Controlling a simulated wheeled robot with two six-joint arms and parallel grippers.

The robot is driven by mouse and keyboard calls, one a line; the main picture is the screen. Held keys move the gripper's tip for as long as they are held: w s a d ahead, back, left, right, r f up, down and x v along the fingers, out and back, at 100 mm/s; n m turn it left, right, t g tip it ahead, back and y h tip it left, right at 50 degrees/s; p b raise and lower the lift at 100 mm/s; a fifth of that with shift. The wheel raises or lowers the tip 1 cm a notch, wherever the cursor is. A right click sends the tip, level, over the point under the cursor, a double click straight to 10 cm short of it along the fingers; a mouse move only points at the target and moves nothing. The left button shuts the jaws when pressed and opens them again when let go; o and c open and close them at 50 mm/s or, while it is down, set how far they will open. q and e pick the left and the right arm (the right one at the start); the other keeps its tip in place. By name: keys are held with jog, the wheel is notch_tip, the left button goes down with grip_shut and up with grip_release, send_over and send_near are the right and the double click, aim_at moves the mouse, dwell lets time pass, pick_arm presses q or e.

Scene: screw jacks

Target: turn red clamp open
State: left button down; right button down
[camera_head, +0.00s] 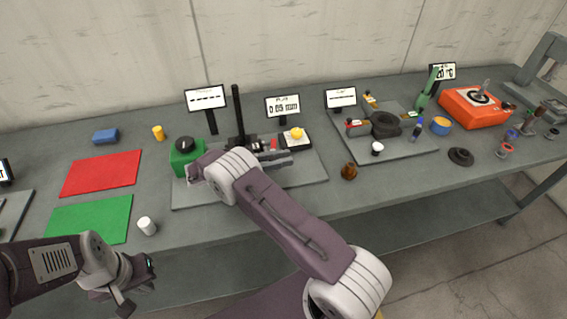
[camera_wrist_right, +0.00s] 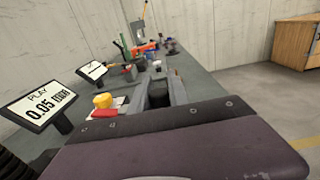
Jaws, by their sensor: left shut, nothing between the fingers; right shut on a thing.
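A small red part (camera_head: 273,143), which I take for the red clamp, sits on the grey fixture plate (camera_head: 310,175). In the right wrist view the red part (camera_wrist_right: 103,113) lies just in front of a yellow knob (camera_wrist_right: 102,100), left of the dark fingers. My right gripper (camera_head: 277,160) is low over the fixture, beside the red part. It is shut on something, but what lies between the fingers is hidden. My left gripper (camera_head: 138,286) is shut and empty, low at the left, in front of the bench edge.
The fixture has a green block (camera_head: 181,160), a black post (camera_head: 238,110) and a display reading 0.05 (camera_wrist_right: 47,107). Red (camera_head: 100,174) and green (camera_head: 92,218) mats lie left, with a white cylinder (camera_head: 147,226). A brown knob (camera_head: 349,172) stands right of the plate.

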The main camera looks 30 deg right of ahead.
pick_arm(q)
jog(key=shift+f, duration=0.2)
dwell(0.3)
pick_arm(e)
jog(key=c, duration=1.3)
grip_release()
jog(key=shift+o, duration=0.2)
